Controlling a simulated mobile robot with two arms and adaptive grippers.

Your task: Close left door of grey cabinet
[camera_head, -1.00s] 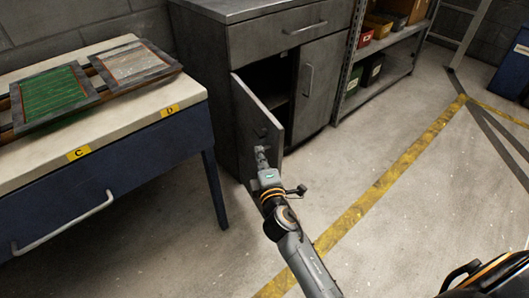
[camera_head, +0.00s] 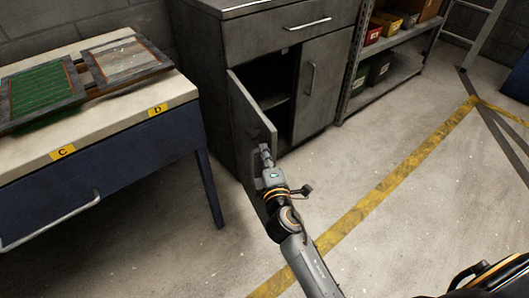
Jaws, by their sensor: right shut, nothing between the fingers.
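The grey cabinet (camera_head: 283,42) stands at the back, left of the shelf rack. Its left door (camera_head: 246,117) is swung open toward me, with the dark inside showing beside it. Its right door (camera_head: 322,85) is closed. My right gripper (camera_head: 264,150) is shut and empty. Its tips overlap the outer face of the left door, close to the free edge; I cannot tell whether they touch. The gripper and arm hide the lower part of this door. My left gripper is not in view.
A blue workbench (camera_head: 120,170) with a pale top stands left of the cabinet, its near right leg close to the open door. A shelf rack (camera_head: 385,85) with bins stands to the right. The floor (camera_head: 400,210) with a yellow line is clear.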

